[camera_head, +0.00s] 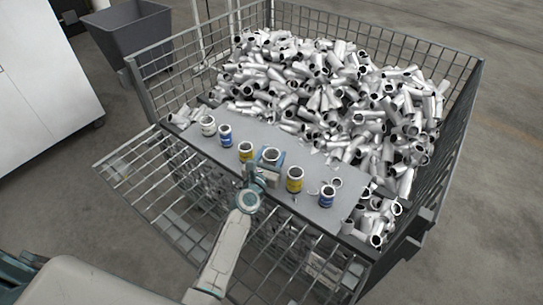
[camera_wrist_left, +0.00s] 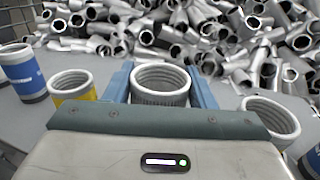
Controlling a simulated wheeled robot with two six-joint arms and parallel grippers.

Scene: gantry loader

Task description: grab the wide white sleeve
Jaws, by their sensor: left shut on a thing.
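A wide white sleeve (camera_head: 271,154) stands upright on the grey board, in the middle of a row of sleeves. In the left wrist view the sleeve (camera_wrist_left: 161,84) shows a broad open mouth and a ribbed inside. My left gripper (camera_head: 268,164) is shut on it, with one blue finger on each side. The sleeve's lower part is hidden by the gripper body. Another white sleeve (camera_head: 207,125) stands at the far left end of the row. My right gripper is not in view.
Blue-banded (camera_head: 225,135) and yellow-banded (camera_head: 246,151) sleeves stand left of the held one; another yellow (camera_head: 295,180) and blue one (camera_head: 327,197) stand right. The grey board (camera_head: 348,205) crosses a wire cage (camera_head: 148,98) heaped with metal tubes (camera_head: 325,95). A grey bin (camera_head: 130,42) stands behind.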

